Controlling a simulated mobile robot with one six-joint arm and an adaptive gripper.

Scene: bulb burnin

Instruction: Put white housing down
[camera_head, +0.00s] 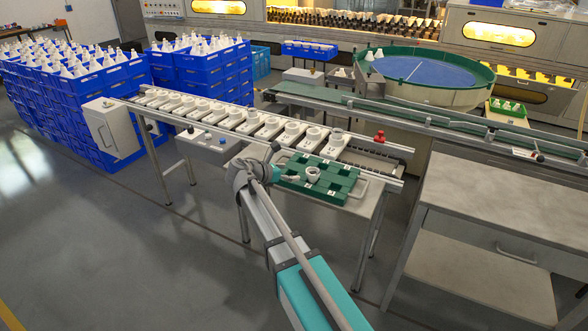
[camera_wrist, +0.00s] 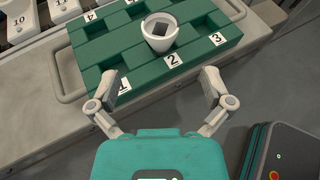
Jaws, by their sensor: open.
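The white housing (camera_wrist: 159,36), a cup with a dark square inside, stands upright in the green tray (camera_wrist: 196,52), at the pocket behind label 2. It also shows on the tray in the head view (camera_head: 313,174). How deep it sits in the pocket I cannot tell. My gripper (camera_wrist: 160,88) is open and empty, its two fingers spread wide in front of the tray's near edge, apart from the housing. In the head view my gripper (camera_head: 290,178) is close to the left of the housing.
The green tray has other pockets, several looking empty, and metal handles at its ends. Behind it runs a line of white numbered carriers (camera_head: 240,121), many bearing white housings. A red knob (camera_head: 379,137) stands on that line. A grey workbench (camera_head: 495,190) is at right.

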